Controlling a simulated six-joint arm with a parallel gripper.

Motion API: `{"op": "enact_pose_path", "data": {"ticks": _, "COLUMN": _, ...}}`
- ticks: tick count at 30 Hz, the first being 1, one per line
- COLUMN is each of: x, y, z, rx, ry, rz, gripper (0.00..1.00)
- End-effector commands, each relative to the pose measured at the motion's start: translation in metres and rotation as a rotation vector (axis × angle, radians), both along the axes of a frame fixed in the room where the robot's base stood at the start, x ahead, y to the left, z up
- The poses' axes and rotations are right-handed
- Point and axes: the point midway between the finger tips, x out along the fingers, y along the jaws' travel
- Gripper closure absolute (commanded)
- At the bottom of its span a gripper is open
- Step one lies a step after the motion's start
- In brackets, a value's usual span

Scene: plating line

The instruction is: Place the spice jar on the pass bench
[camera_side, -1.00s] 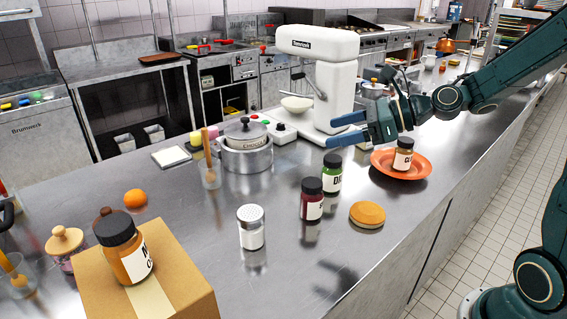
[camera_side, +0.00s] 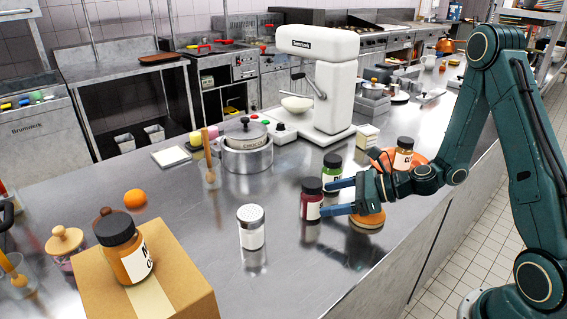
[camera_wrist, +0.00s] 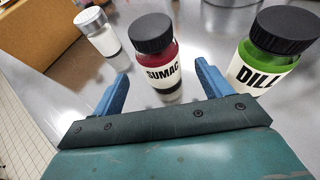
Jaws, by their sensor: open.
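The sumac jar (camera_side: 311,203), dark red with a black lid, stands upright on the steel bench (camera_side: 300,285). My gripper (camera_side: 325,199) is open and empty, low over the bench, with its blue fingers pointing at this jar. In the wrist view the sumac jar (camera_wrist: 162,68) stands ahead of and between the fingertips, and I cannot tell if they touch it. The green dill jar (camera_side: 332,168) stands just behind it and is at the right of the wrist view (camera_wrist: 262,62). Another jar (camera_side: 404,153) sits on an orange plate (camera_side: 422,158), partly hidden by my arm.
A silver-topped shaker (camera_side: 251,230) stands left of the sumac jar. An orange-brown jar (camera_side: 122,250) sits on a cardboard box (camera_side: 185,275). A round tan item (camera_side: 367,221) lies beside my gripper. A lidded pot (camera_side: 246,155) and white mixer (camera_side: 330,85) stand behind. The front bench is bare.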

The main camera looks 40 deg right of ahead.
Motion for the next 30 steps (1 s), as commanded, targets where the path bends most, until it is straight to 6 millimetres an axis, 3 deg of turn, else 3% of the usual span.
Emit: {"op": "enact_pose_path", "data": {"ticks": 30, "x": 0.025, "y": 0.019, "z": -0.015, "rx": -0.001, "ry": 0.0, "rz": 0.004, "gripper": 0.23}}
